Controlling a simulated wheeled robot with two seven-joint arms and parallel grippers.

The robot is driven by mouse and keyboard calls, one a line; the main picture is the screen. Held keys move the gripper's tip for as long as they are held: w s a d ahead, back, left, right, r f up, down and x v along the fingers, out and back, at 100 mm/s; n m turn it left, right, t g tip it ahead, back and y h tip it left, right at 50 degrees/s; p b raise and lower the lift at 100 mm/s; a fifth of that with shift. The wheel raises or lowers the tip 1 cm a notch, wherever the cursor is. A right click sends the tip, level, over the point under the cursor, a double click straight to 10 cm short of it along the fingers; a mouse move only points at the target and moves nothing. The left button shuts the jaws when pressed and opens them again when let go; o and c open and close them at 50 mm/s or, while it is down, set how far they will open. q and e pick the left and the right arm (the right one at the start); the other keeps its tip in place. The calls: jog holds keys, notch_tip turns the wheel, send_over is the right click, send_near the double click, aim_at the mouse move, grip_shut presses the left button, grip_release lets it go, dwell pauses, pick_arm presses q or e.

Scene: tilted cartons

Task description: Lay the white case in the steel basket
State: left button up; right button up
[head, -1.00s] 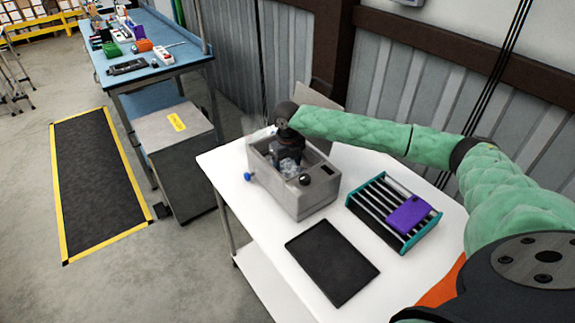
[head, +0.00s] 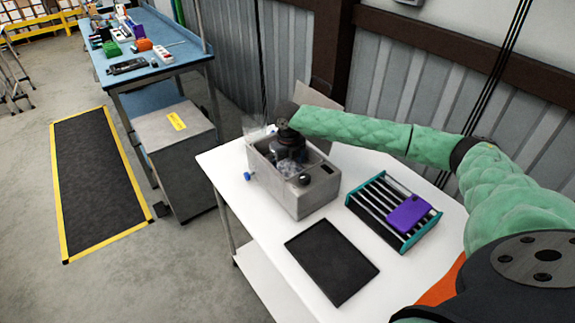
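My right gripper (head: 290,158) reaches down into a grey open-topped box (head: 305,201) on the white table. Its fingers are partly hidden by the box and its contents, so I cannot tell whether they are open or shut. Clear or pale items (head: 286,168) lie around the fingers, too small to make out. I cannot pick out a white case for certain. No thing clearly shows as a steel basket; the grey box has a blue knob on its left side. My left gripper is not in view.
On the white table (head: 232,172), a black tray (head: 332,262) lies in front, and a teal-ended rack (head: 376,222) with dark bars holds a purple item (head: 408,213). A blue workbench (head: 155,65) with several small items stands at back left. A corrugated wall is behind.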

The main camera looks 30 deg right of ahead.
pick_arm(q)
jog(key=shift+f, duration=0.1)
pick_arm(e)
jog(key=shift+a, duration=0.1)
jog(key=shift+r, duration=0.2)
notch_tip(320, 180, up, 6)
jog(key=b, duration=0.2)
jog(key=shift+r+b, duration=0.2)
jog(key=shift+b, duration=0.2)
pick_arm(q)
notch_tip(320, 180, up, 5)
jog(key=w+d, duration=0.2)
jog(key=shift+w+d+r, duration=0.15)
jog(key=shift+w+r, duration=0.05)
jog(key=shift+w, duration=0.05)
pick_arm(e)
jog(key=shift+r, duration=0.5)
